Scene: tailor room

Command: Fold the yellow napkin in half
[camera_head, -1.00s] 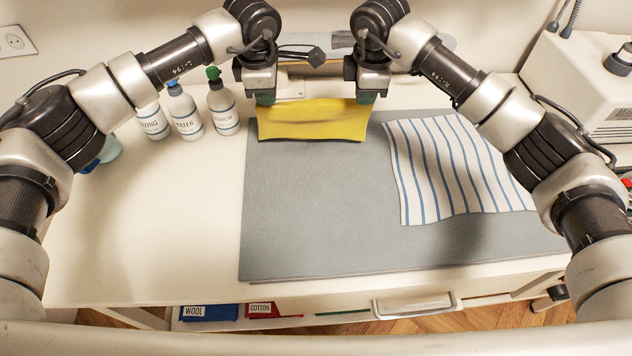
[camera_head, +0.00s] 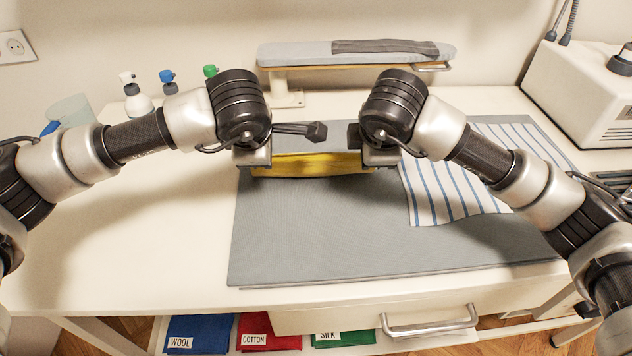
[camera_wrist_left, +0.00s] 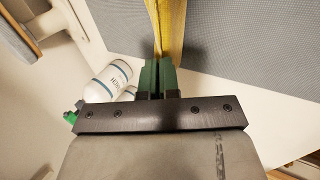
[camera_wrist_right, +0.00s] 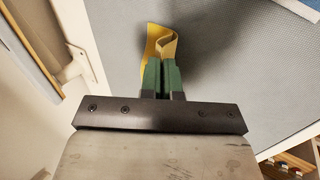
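The yellow napkin (camera_head: 312,165) is held between my two grippers over the back left part of the grey mat (camera_head: 330,235). In the head view only a narrow yellow band shows between the wrists. My left gripper (camera_wrist_left: 158,72) is shut on one end of the napkin, seen as a yellow strip (camera_wrist_left: 170,28) in the left wrist view. My right gripper (camera_wrist_right: 163,70) is shut on the other end, where the yellow cloth (camera_wrist_right: 158,45) curves in a loop beyond the fingertips. The fingertips are hidden behind the wrists in the head view. I cannot tell whether the napkin's lower part touches the mat.
A striped cloth (camera_head: 425,195) lies on the mat's right side. Several spray bottles (camera_head: 138,100) stand back left. A small ironing board (camera_head: 330,54) stands behind, and a white machine (camera_head: 590,95) back right. The mat's front is clear.

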